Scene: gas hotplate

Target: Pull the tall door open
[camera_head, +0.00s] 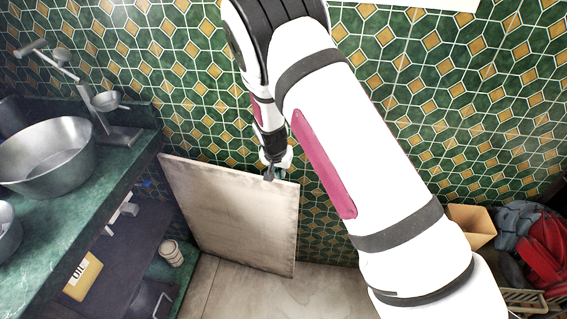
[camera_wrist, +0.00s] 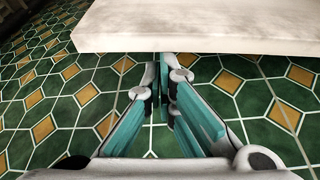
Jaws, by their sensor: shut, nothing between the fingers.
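The tall door (camera_head: 232,220) is a pale, wood-like panel. It stands swung out from the dark cabinet at the left, its inside showing open shelves. My gripper (camera_head: 270,174) is at the door's top edge, near its free corner on the right. In the wrist view the door (camera_wrist: 205,25) fills the top as a pale slab. My gripper's teal fingers (camera_wrist: 163,72) are closed together with nothing between them. Their tips reach to the slab's edge and are partly hidden there. I cannot tell whether they touch it.
A green counter (camera_head: 40,265) at the left holds a metal bowl (camera_head: 45,150) and a scale-like stand (camera_head: 110,115). A cup stack (camera_head: 171,253) stands inside the cabinet. A tiled wall is behind the door. A box (camera_head: 470,225) and a red bag (camera_head: 548,245) lie at the right.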

